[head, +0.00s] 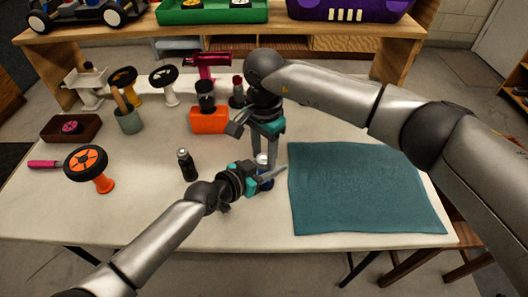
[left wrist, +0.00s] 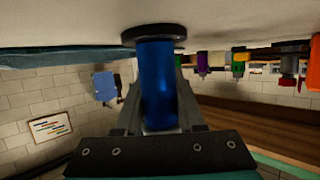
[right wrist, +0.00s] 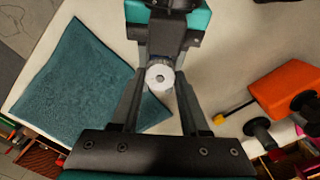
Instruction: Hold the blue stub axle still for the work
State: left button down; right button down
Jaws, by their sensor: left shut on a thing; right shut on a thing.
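The blue stub axle (left wrist: 157,85) is an upright blue cylinder with a dark round flange, seen upside down in the left wrist view. In the head view it is mostly hidden between the grippers, with some blue showing (head: 266,184). My left gripper (head: 268,176) is shut on it, one finger on each side. A white round piece with a hole in its middle (right wrist: 160,78) sits at the axle's top. My right gripper (right wrist: 160,88) comes from above and is shut on this white piece. Exact finger contact is partly hidden.
A teal mat (head: 365,190) lies to the right. An orange block (head: 209,120), a cup of tools (head: 129,120) and several wheels on stands are further back and left.

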jog(key=shift+m, duration=0.3)
jog(key=m, duration=0.3)
jog(key=shift+m, duration=0.3)
jog(key=m, duration=0.3)
jog(key=shift+m, duration=0.3)
jog(key=m, duration=0.3)
jog(key=shift+m, duration=0.3)
jog(key=m, duration=0.3)
jog(key=shift+m, duration=0.4)
jog(key=m, duration=1.1)
jog(key=shift+m, duration=2)
